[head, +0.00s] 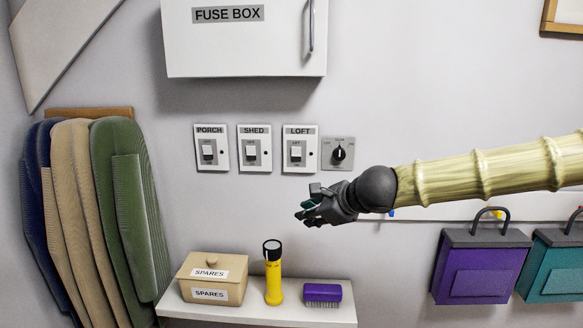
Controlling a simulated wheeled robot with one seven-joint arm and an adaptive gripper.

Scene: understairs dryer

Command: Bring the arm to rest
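My arm (490,172), in a yellow ribbed sleeve, reaches in from the right edge of the head view. It is stretched almost level, dropping slightly toward the left. My dark grey gripper (304,212) points left in front of the wall, below the LOFT switch and the rotary knob and above the shelf. Its fingers are small and seen at an angle, so I cannot tell whether they are open or shut. I see no object in it.
Below the gripper, a white shelf (258,312) holds a SPARES box (212,278), a yellow torch (273,275) and a purple brush (323,294). PORCH (211,148), SHED (254,148) and LOFT (300,149) switches and a knob (339,153) sit under the fuse box (245,45). Bags (480,267) hang right.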

